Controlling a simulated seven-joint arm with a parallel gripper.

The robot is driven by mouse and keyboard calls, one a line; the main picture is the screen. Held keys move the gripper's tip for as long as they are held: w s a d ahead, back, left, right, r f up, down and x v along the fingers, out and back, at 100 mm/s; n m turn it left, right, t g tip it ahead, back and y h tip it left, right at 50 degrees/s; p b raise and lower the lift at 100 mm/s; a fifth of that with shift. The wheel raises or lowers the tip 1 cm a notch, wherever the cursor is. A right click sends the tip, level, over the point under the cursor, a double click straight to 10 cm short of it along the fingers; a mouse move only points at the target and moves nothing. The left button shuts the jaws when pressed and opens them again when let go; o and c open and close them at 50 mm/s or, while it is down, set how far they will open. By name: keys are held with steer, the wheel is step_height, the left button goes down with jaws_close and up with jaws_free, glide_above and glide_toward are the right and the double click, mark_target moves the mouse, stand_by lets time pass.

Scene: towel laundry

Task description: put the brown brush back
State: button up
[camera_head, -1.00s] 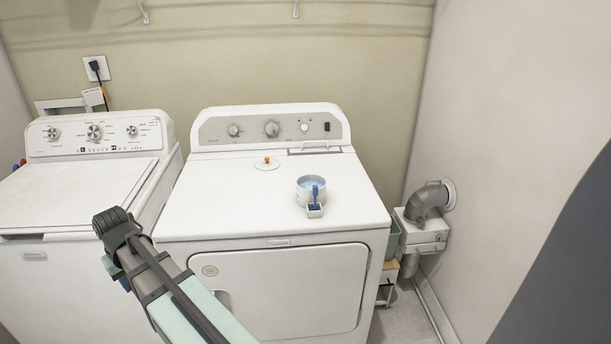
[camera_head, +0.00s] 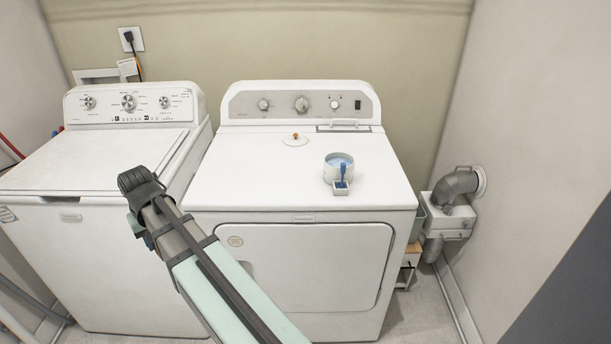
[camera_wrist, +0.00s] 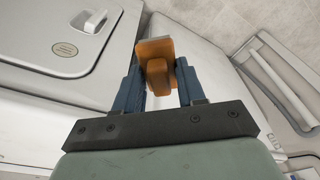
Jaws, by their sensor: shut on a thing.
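The brown brush (camera_wrist: 157,52), an orange-brown block shape, is held between the blue fingers of my gripper (camera_wrist: 160,78) in the wrist view. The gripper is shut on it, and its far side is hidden. In the head view my arm crosses in front of the washer and dryer, but the jaws and the brown brush cannot be made out there. On the dryer top stands a white pot (camera_head: 331,174) with blue liquid inside. A small white holder (camera_head: 341,188) with a blue brush (camera_head: 343,172) stands at its front.
A white lid (camera_head: 291,141) with a brown knob lies on the dryer (camera_head: 250,185), left of the pot. The washer (camera_head: 75,165) stands to the left. A grey vent pipe (camera_head: 455,186) and white box are by the right wall. Much of the dryer top is clear.

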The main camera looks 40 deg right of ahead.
steer(key=w+d+r+m, duration=0.2)
steer(key=d+r+m, duration=0.1)
steer(key=r, duration=0.5)
steer(key=s+d+r+m, duration=0.1)
steer(key=d+r+m, duration=0.1)
steer(key=d, duration=0.8)
steer(key=s+d+r+m, duration=0.1)
steer(key=d+r, duration=0.1)
steer(key=d, duration=0.8)
steer(key=s+d+m+h, duration=0.1)
steer(key=s+d, duration=0.3)
steer(key=d, duration=0.7)
steer(key=s+d+m, duration=0.1)
steer(key=s+d, duration=0.3)
steer(key=d, duration=0.6)
steer(key=shift+w+d+f, duration=0.1)
steer(key=shift+w+f, duration=0.05)
steer(key=shift+f, duration=2)
steer(key=shift+w+d+f, duration=0.1)
steer(key=shift+w+f, duration=0.05)
steer(key=shift+f, duration=2)
steer(key=o, duration=1)
steer(key=shift+f, duration=0.15)
steer(key=r, duration=0.4)
steer(key=s+a+r, duration=0.1)
steer(key=r, duration=0.7)
steer(key=shift+s+a+r, duration=0.1)
steer(key=shift+s+a, duration=0.05)
